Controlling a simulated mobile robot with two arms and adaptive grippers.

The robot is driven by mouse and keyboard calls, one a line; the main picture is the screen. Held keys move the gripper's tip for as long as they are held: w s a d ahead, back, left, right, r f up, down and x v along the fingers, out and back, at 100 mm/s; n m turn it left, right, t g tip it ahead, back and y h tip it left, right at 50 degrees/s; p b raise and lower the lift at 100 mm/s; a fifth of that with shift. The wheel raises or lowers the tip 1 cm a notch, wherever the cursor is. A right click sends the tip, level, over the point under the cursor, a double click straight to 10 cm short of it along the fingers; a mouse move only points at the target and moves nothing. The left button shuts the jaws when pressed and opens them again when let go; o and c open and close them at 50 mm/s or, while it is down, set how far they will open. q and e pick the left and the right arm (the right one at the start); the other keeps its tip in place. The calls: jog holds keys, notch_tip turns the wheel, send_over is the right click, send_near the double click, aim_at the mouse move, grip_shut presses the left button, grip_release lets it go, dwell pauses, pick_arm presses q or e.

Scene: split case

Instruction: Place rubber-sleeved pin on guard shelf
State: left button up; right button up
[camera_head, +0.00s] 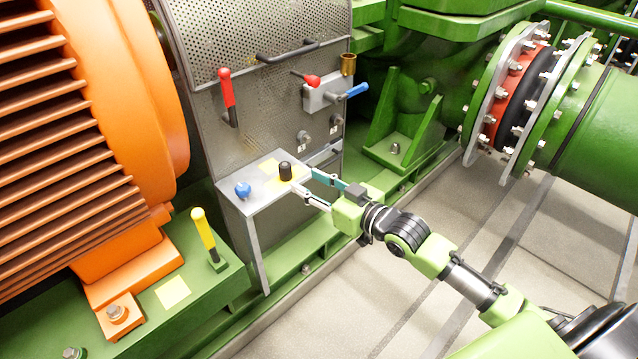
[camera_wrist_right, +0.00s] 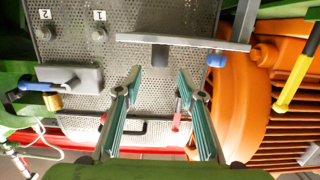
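The rubber-sleeved pin, a short black cylinder (camera_head: 285,170), stands upright on the grey guard shelf (camera_head: 258,197), at a yellow patch. It also shows as a dark block in the right wrist view (camera_wrist_right: 160,55), hanging below the shelf edge (camera_wrist_right: 200,42) because that view is turned over. My right gripper (camera_head: 306,181) is open, just right of the pin. Its two teal-lined fingers are apart in the wrist view (camera_wrist_right: 158,76), with the pin beyond the tips and nothing held between them. My left gripper is out of view.
A blue knob (camera_head: 242,189) sits on the shelf left of the pin. A red-handled lever (camera_head: 227,95) and a bracket with a blue-handled pin (camera_head: 350,92) are on the perforated guard (camera_head: 270,105). A yellow-handled pin (camera_head: 204,232) stands on the green base.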

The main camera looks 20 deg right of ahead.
jog(key=s+a+f+g+h, duration=0.1)
jog(key=s+a+f+g, duration=0.15)
jog(key=s+f, duration=0.4)
jog(key=s+a+f+g+h, duration=0.1)
jog(key=s+f+g+h, duration=0.15)
jog(key=s+f, duration=0.45)
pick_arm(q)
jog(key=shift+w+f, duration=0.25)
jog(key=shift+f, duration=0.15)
pick_arm(e)
jog(key=s+f+m+g+h, duration=0.1)
jog(key=s+f+g, duration=0.1)
jog(key=s, duration=0.7)
jog(key=s+d+f+m+g+h, duration=0.1)
jog(key=s+g, duration=0.3)
jog(key=s, duration=0.5)
jog(key=shift+s+f+g, duration=0.35)
jog(key=shift+f+g, duration=0.05)
jog(key=shift+f, duration=0.35)
